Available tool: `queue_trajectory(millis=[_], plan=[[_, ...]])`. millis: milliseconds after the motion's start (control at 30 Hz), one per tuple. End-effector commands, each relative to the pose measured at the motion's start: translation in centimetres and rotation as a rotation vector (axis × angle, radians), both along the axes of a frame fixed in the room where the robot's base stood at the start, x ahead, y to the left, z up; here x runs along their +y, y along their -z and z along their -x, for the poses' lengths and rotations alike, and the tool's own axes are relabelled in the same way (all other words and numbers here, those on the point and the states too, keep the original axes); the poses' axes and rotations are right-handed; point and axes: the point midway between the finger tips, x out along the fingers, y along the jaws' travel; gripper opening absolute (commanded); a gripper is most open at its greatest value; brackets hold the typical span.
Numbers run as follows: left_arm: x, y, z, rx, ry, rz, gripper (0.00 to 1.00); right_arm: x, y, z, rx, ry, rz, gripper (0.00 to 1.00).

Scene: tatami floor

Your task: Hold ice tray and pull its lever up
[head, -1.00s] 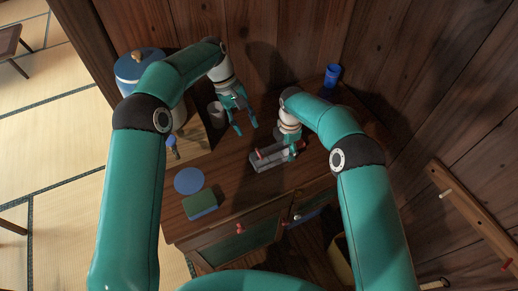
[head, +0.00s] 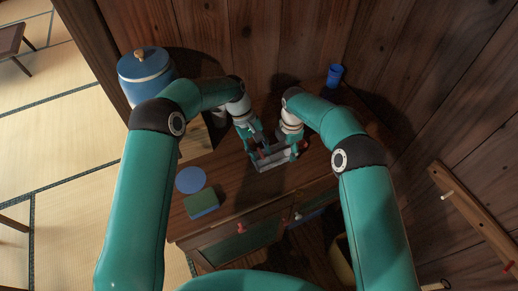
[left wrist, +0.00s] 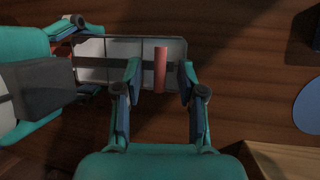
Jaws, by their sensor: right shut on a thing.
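The grey ice tray (head: 277,165) lies on the wooden cabinet top, and it fills the upper middle of the left wrist view (left wrist: 105,47). Its red lever (left wrist: 160,68) stands out near one end of the tray. My left gripper (left wrist: 160,72) is open, with one finger on each side of the lever in the left wrist view; I cannot tell if either finger touches it. In the head view my left gripper (head: 256,152) is over the tray's left end. My right gripper (head: 297,152) is shut on the tray's right part; its fingertips are partly hidden.
A blue disc (head: 190,180) and a green-and-blue sponge-like block (head: 202,205) lie left of the tray. A blue lidded canister (head: 145,68) stands at the back left, and a blue cup (head: 334,75) at the back right. The wooden wall is close behind.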

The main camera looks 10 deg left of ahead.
Motion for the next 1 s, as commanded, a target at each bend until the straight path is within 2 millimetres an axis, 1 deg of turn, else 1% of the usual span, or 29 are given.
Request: queue_trajectory(millis=[33, 233, 267, 667, 1000], plan=[[0.0, 0.0, 0.0, 0.000, 0.000, 0.000, 0.35, 0.0, 0.0, 0.0, 0.000, 0.000, 0.000, 0.18], [0.0, 0.0, 0.0, 0.000, 0.000, 0.000, 0.01, 0.0, 0.0, 0.0, 0.000, 0.000, 0.000, 0.18], [0.0, 0.0, 0.0, 0.000, 0.000, 0.000, 0.00, 0.0, 0.0, 0.0, 0.000, 0.000, 0.000, 0.18], [-0.1, -0.2, -0.1, 0.003, 0.001, -0.007, 0.00, 0.1, 0.0, 0.0, 0.001, -0.001, 0.000, 0.18], [-1.0, -2.3, -0.7, 0.098, 0.005, -0.149, 0.00, 0.1, 0.1, 0.1, 0.002, -0.002, -0.001, 0.18]])
